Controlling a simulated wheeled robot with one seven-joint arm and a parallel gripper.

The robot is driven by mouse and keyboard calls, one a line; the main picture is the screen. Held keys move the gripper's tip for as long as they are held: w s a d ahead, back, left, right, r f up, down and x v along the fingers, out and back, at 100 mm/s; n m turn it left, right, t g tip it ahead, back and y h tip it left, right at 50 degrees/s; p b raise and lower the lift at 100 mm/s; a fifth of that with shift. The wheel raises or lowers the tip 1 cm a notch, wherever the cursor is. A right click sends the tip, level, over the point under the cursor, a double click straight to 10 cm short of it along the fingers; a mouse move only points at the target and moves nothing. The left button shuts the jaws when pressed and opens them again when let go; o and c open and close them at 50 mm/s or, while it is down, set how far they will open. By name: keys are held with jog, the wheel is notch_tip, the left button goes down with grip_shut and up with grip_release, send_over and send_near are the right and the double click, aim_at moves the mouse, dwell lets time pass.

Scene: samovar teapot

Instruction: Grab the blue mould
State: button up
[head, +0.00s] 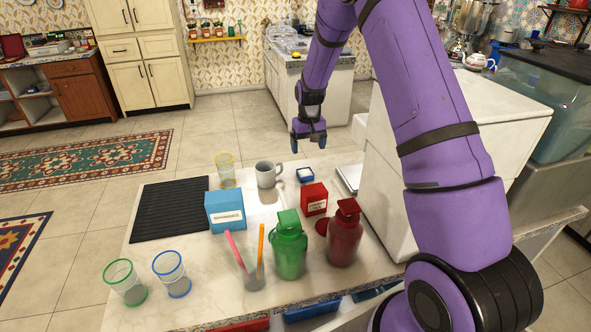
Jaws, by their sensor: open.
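A small square blue mould (305,175) with white inside sits near the back edge of the counter, between the grey mug and the white machine. My gripper (308,148) hangs above and behind it in the picture, pointing down. Its two fingers are apart and nothing shows between them. It is clear of the mould; the exact height gap cannot be told from this view.
A grey mug (268,174), red box (314,199), blue box (225,211), green jug (289,250), dark red jug (345,235) and several glasses stand on the counter (205,248). A black mat (169,209) lies left. The large white block (385,190) stands right.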

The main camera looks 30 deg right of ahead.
aim_at(306, 171)
jog(key=f, duration=0.4)
jog(key=w+f, duration=0.1)
jog(key=f, duration=0.6)
jog(key=shift+w+f, duration=0.15)
jog(key=shift+f, duration=0.25)
jog(key=c, duration=1)
